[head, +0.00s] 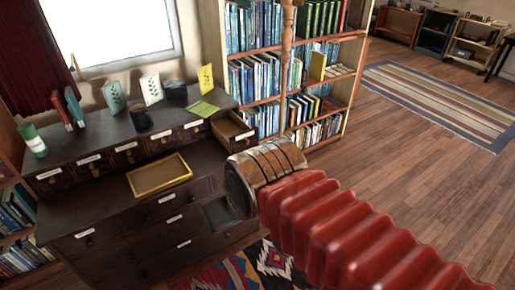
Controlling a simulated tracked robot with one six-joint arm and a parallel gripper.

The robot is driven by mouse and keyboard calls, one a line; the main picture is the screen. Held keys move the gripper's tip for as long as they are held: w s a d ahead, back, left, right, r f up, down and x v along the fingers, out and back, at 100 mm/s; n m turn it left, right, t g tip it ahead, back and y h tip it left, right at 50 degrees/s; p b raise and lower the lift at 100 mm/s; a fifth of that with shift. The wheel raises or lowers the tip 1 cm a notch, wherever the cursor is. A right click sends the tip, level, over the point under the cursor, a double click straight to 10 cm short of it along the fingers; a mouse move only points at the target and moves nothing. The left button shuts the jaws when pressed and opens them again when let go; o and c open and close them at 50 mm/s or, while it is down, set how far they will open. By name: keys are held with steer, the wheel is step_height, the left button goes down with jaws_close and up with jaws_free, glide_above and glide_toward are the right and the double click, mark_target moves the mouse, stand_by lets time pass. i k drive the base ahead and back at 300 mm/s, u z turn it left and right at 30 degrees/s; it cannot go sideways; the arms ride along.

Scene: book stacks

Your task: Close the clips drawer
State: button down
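A dark wooden cabinet (75,165) stands below the window with a row of small labelled drawers. The small drawer (233,131) at the right end of the row is pulled out, and its pale inside shows. I take it as the clips drawer, but its label is too small to read. The other small drawers in the row look shut. My arm, in a red ribbed sleeve, reaches from the lower right to a brownish cuff in front of the cabinet, just below the open drawer in the picture. No gripper fingers show.
A yellow-rimmed tray (159,176) lies on the cabinet's lower ledge. A dark cup (141,117), cards and books stand on its top. A full bookcase (262,85) stands right beside the cabinet. Open wooden floor and a striped rug (440,100) lie to the right.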

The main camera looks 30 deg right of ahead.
mark_target(226, 124)
steer(key=u, duration=0.05)
steer(key=i, duration=1)
steer(key=z, duration=0.05)
